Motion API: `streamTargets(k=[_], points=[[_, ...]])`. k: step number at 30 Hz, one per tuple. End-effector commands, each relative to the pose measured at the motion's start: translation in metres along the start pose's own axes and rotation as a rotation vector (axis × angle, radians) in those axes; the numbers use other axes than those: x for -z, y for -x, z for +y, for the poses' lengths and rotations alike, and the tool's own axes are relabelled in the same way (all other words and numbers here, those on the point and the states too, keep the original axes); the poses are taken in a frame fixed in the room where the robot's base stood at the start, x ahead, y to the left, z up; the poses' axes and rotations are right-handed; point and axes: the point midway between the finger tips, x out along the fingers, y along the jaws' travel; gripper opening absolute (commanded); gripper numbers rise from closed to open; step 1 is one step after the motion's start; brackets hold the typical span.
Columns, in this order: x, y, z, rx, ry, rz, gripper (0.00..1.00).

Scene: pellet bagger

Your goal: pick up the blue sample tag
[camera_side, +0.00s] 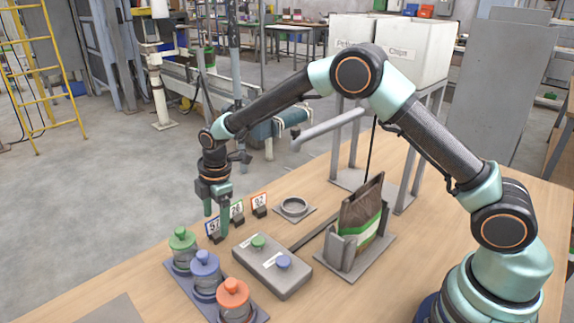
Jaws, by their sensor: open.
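The blue sample tag (214,229) is a small white card with a blue edge and dark numerals, standing upright in a dark holder on the wooden table. My gripper (216,215) points down, with its two greenish fingers open at the upper part of this tag. One finger is at the tag's left edge, and the other is in front of or beside its right edge; I cannot tell whether they touch it. A green-edged tag (237,210) stands just to the right, partly hidden by my gripper, and a red-edged tag (259,202) stands beyond it.
In front are green (182,243), blue (206,266) and orange (233,293) lidded jars on a tray. A grey button box (271,268) sits to their right. A brown bag (361,215) stands in a grey holder further right. A ring (294,206) lies behind.

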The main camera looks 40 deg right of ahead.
Motion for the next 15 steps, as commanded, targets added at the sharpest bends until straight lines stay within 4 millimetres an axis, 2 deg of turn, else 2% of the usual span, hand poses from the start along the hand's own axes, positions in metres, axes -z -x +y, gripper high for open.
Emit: streamTargets(k=[7, 15], points=[[-0.001, -0.034, 0.004, 0.002, 0.0, -0.002, 0.79], [-0.001, -0.042, 0.004, 0.0, -0.001, -0.001, 0.79]])
